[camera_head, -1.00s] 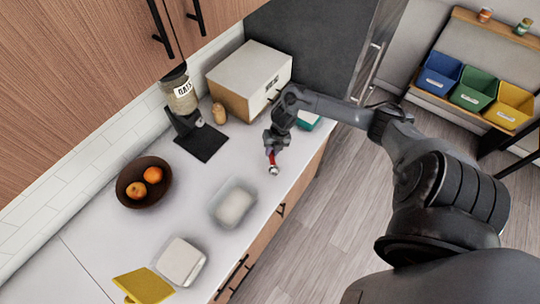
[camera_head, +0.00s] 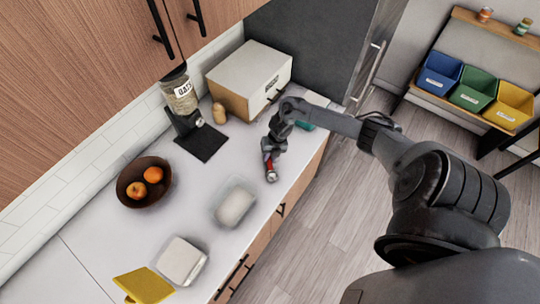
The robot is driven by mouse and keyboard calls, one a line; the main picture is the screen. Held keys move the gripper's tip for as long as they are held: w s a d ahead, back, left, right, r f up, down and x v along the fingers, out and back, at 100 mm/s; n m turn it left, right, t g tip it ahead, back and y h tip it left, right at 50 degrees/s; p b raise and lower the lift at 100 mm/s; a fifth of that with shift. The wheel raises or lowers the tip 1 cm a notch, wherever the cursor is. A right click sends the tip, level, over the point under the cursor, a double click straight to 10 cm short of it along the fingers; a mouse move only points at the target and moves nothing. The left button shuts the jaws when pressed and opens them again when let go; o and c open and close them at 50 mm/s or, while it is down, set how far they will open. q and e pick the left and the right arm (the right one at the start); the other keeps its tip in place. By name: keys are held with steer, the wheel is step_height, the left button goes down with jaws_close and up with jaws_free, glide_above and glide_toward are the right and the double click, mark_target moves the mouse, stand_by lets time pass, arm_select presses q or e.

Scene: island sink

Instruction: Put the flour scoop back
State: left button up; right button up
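My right gripper (camera_head: 269,162) points down over the counter, toward its front edge. It appears shut on a small scoop (camera_head: 271,176) with a red handle and a silvery end. The scoop hangs below the fingers, close to the counter; I cannot tell whether it touches. A clear tub with white contents (camera_head: 235,204) stands on the counter, left of and nearer than the scoop. A second pale tub (camera_head: 181,262) stands farther left. My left gripper is not in view.
A fruit bowl (camera_head: 144,182), an oats dispenser (camera_head: 181,97) on a black base and a small tan jar (camera_head: 219,113) stand along the wall. A bread box (camera_head: 250,79) stands behind the gripper. A yellow object (camera_head: 143,286) lies at the lower left. The middle counter is clear.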

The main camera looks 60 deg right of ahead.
steer(key=o, duration=0.4)
steer(key=shift+o, duration=0.2)
steer(key=shift+r, duration=0.1)
steer(key=v, duration=1.2)
